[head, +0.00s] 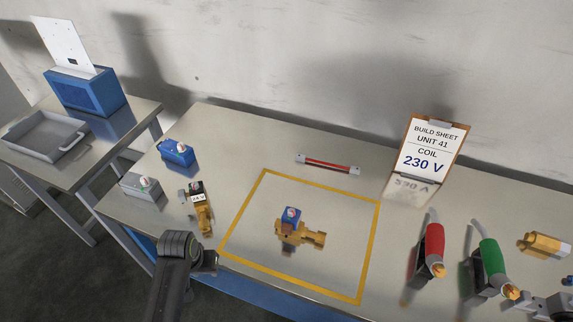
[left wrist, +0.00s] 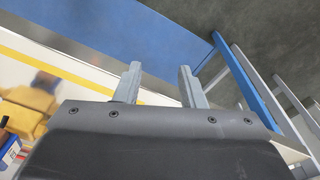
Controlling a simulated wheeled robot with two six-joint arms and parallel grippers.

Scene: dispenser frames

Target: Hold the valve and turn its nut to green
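A brass valve (head: 300,236) lies inside the yellow-outlined square on the workbench. A small blue part with a red and white top (head: 291,214) sits on it; I cannot make out a separate nut or any green on it. In the left wrist view the brass valve (left wrist: 30,108) is blurred at the left edge. My left gripper (head: 211,262) is at the bench's front edge, left of the valve and apart from it. Its two fingers (left wrist: 160,82) are spread and empty. My right gripper (head: 528,302) is at the lower right edge, partly cut off, far from the valve.
Another brass valve (head: 204,215), a blue box (head: 177,152) and a grey box (head: 141,186) stand left of the square. Red (head: 434,244) and green (head: 492,258) handled tools stand right. A build sheet (head: 430,146) reads 230 V. The square around the valve is clear.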

